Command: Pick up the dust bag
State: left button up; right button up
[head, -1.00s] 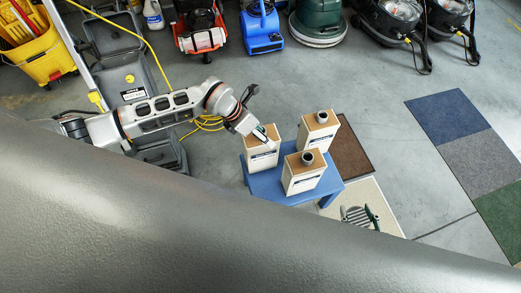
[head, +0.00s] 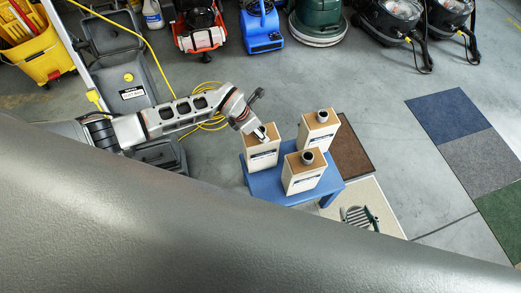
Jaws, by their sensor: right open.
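Three cream dust bags with tan tops stand upright on a small blue table: a left one (head: 262,156), a back right one (head: 317,133) and a front one (head: 302,179). Grey round collars show on the back right and front bags. My left gripper (head: 261,134) is at the top of the left bag and covers its collar area; whether it touches or grips the bag is too small to tell.
The blue table (head: 268,187) has little bare top. A brown mat (head: 352,158) and a beige mat (head: 385,208) lie right of it. Floor machines stand along the back. A yellow hose (head: 208,117) and dark machine lie left. Open floor lies behind the table.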

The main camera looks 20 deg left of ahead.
pick_arm(q)
grip_shut()
jog(key=shift+r, duration=0.1)
